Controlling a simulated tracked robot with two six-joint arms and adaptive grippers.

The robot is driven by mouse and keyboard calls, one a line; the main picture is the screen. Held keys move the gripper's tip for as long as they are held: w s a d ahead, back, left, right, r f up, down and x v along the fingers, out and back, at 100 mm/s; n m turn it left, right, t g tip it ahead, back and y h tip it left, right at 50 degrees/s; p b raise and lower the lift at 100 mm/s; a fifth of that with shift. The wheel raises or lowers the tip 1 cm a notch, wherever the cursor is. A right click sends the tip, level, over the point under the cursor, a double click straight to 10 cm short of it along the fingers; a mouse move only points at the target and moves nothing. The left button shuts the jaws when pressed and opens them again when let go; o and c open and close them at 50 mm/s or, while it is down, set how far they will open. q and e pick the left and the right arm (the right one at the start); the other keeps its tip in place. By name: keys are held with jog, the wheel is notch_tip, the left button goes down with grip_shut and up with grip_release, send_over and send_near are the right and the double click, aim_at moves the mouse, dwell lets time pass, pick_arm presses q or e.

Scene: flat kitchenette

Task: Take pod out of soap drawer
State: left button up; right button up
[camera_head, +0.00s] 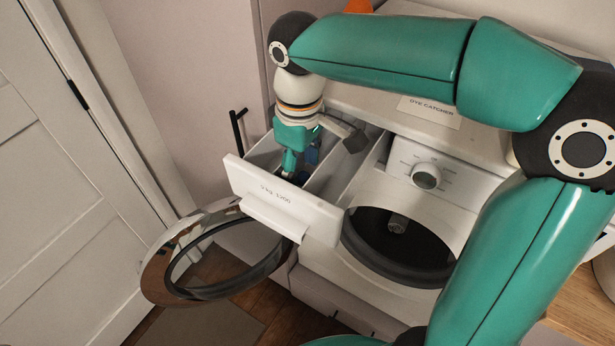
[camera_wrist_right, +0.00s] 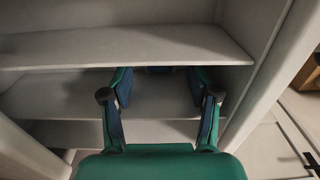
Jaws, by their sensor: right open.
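The soap drawer (camera_head: 292,205) of the washing machine is pulled out, its compartments open upward. My right gripper (camera_head: 300,168) points down into the drawer's left part, between its walls. In the right wrist view my right gripper (camera_wrist_right: 160,82) is open, with its two fingers apart and nothing clamped. A small dark blue thing, likely the pod (camera_wrist_right: 158,69), shows between the fingertips, mostly hidden by a drawer wall. In the head view a small blue patch, likely the pod (camera_head: 301,177), shows low beside the fingers. My left gripper is out of view.
The washing machine's round door (camera_head: 160,268) hangs open below the drawer. A control knob (camera_head: 425,176) is right of the drawer. A label (camera_head: 430,110) lies on top of the machine. A white door (camera_head: 60,190) stands at the left.

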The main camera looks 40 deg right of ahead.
jog(key=shift+f, duration=0.75)
jog(key=c, duration=0.9)
jog(key=shift+o, duration=0.2)
jog(key=shift+r, duration=0.2)
